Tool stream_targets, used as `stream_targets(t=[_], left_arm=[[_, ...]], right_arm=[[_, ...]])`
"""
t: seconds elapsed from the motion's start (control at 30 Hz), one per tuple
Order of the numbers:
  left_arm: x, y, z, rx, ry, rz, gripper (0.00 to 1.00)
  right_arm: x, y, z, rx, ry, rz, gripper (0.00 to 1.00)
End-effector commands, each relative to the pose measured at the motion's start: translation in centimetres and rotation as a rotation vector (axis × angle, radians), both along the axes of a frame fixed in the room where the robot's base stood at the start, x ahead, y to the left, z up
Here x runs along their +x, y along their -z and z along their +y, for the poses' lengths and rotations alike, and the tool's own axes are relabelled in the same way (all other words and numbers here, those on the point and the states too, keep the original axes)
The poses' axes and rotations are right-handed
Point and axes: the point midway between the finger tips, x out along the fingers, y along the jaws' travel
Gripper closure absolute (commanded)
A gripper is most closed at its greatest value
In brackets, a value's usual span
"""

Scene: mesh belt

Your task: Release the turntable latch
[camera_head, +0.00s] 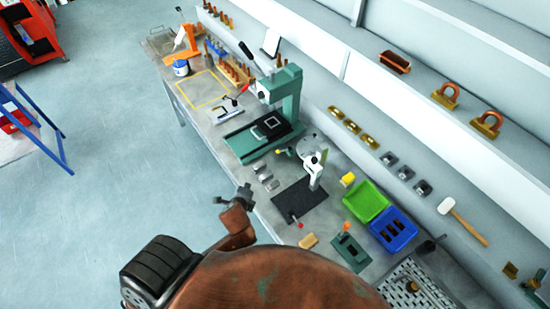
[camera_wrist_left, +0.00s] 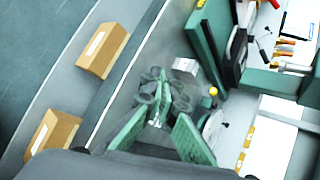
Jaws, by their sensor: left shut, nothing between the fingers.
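My left gripper (camera_head: 243,192) is shut and empty over the front edge of the workbench, left of the dark base plate (camera_head: 300,200). A lever with a yellow knob (camera_head: 278,152) sits near the disc; a yellow knob also shows in the wrist view (camera_wrist_left: 213,91). A red knob (camera_head: 300,225) is at the plate's front. I cannot tell which part is the turntable latch. My right gripper is out of view.
A green press (camera_head: 288,88) stands behind the gripper. Small silver blocks (camera_head: 263,172) lie close to it. A green bin (camera_head: 366,201) and a blue bin (camera_head: 394,229) are to the right. Cardboard boxes (camera_wrist_left: 103,50) sit lower down.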

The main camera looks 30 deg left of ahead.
Motion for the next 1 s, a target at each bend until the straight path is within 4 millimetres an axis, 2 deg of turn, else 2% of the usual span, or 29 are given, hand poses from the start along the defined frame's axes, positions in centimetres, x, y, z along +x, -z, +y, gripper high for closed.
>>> stream_targets(t=[0.3,0.5,0.67,1.0], left_arm=[[6.5,-1.7,-1.2,0.589,0.495,0.036,1.0],[9.6,-2.2,-2.9,0.987,0.787,0.075,1.0],[10.2,-2.2,-3.5,1.094,0.862,0.088,1.0],[10.4,-2.1,-3.4,1.094,0.862,0.088,1.0]], right_arm=[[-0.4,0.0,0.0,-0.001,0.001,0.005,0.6],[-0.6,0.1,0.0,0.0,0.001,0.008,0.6],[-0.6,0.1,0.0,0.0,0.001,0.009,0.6],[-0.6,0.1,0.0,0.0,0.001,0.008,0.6]])
